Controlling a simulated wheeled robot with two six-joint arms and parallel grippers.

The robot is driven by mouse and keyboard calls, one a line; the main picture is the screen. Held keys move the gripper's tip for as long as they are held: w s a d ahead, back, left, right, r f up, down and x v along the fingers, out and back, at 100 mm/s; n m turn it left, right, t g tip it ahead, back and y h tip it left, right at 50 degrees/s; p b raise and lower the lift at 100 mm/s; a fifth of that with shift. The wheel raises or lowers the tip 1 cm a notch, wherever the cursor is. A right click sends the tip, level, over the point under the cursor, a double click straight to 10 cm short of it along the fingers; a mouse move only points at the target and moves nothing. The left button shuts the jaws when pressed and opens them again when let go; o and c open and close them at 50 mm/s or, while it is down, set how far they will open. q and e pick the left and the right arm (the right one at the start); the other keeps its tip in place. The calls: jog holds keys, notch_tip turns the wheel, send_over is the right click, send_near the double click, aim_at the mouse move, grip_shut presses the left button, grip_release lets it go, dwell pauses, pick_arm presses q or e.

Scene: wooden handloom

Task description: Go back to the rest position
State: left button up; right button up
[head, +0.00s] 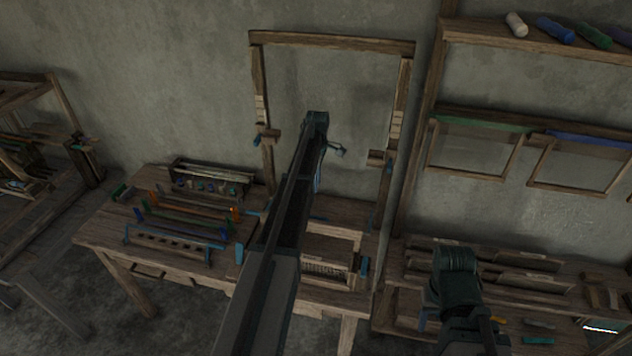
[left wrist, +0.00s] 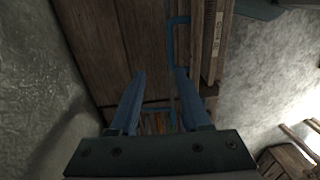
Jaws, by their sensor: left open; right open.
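My left arm (head: 275,235) reaches up and forward across the middle of the head view, in front of the wooden loom frame (head: 330,42). Its gripper is mostly hidden behind the arm there. In the left wrist view the left gripper (left wrist: 160,73) is open, its two blue fingers apart with nothing between them. Wooden boards (left wrist: 110,50) and a blue bracket (left wrist: 171,35) lie beyond the fingers. My right arm (head: 458,285) is folded low at the right of the head view, in front of the shelf unit. I cannot make out its fingers.
A wooden table (head: 180,255) at the left bears racks and coloured tools. A low shelf unit (head: 540,268) stands at the right, under hanging frames (head: 470,150) and an upper shelf (head: 540,42) with yarn rolls. Another wooden structure (head: 40,235) stands far left.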

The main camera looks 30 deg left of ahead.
pick_arm(q)
jog(key=s+d+f+m+b, duration=0.1)
jog(key=d, duration=0.2)
jog(key=s+d+f+m, duration=0.1)
jog(key=s+d+m, duration=0.1)
jog(key=d, duration=0.2)
jog(key=s+d+m+b, duration=0.1)
jog(key=s+d, duration=0.1)
jog(key=d, duration=0.2)
jog(key=shift+s+f+m+b, duration=0.2)
jog(key=shift+f+m+b, duration=0.1)
jog(key=shift+f+b, duration=0.1)
jog(key=s+d+f+m+b, duration=0.3)
jog(key=s+d+m, duration=0.7)
jog(key=s+d, duration=0.2)
jog(key=s+d+f+m+y+b, duration=0.1)
jog(key=s+d+f+m+b, duration=0.3)
jog(key=s+d+m, duration=0.5)
jog(key=s+d, duration=0.2)
jog(key=s, duration=0.4)
jog(key=shift+d+m+t, duration=0.3)
jog(key=shift+d+m, duration=0.1)
jog(key=shift+f, duration=0.1)
